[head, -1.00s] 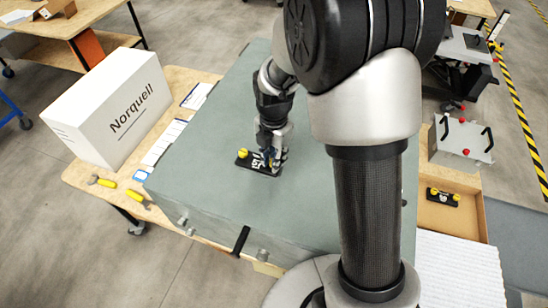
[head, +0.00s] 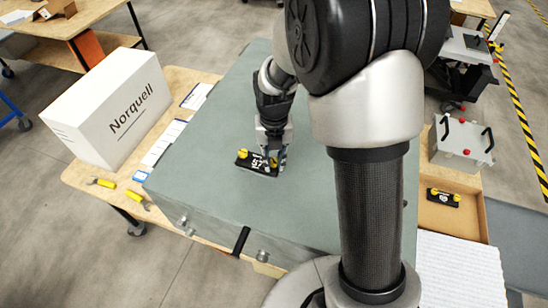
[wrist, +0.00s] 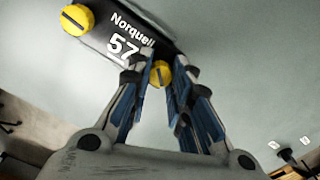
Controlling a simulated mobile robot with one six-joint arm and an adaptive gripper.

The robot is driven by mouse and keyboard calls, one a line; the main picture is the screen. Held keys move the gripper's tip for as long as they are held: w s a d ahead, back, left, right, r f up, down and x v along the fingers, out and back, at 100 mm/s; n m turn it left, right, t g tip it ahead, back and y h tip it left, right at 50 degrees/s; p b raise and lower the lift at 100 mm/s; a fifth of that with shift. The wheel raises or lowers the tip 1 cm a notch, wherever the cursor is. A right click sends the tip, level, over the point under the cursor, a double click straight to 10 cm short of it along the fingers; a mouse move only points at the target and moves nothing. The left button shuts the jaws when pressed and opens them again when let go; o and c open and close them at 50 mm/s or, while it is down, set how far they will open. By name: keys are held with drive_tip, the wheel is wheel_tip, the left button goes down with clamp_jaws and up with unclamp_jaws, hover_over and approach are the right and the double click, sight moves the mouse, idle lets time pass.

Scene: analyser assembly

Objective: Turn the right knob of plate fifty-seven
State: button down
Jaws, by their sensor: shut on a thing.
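The black plate fifty-seven (head: 257,168), marked "Norquell 57" in the wrist view (wrist: 97,30), lies on the grey-green top of a large housing (head: 220,195). Its left yellow knob (wrist: 76,19) is uncovered; this knob also shows in the head view (head: 243,154). Its right yellow knob (wrist: 160,74) sits between my fingertips, with a dark slot line across it. My gripper (wrist: 163,80) is shut on the right knob, one finger on each side. In the head view my gripper (head: 276,157) stands over the plate's right end and partly hides it.
A white Norquell box (head: 108,108) stands left on the wooden bench. Yellow-handled tools (head: 137,199) lie at the bench's left edge. Another black plate with yellow knobs (head: 443,196) lies in a tray at right. The housing top around the plate is clear.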

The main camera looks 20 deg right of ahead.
sight(274, 162)
drive_tip(key=shift+s+f, duration=0.25)
drive_tip(key=shift+s, duration=0.05)
drive_tip(key=c, duration=1.9)
unclamp_jaws()
drive_tip(key=o, duration=0.5)
drive_tip(key=shift+w+r, duration=0.15)
drive_tip(key=shift+w, duration=0.05)
drive_tip(key=shift+w, duration=0.1)
wheel_tip(274, 162, up, 12)
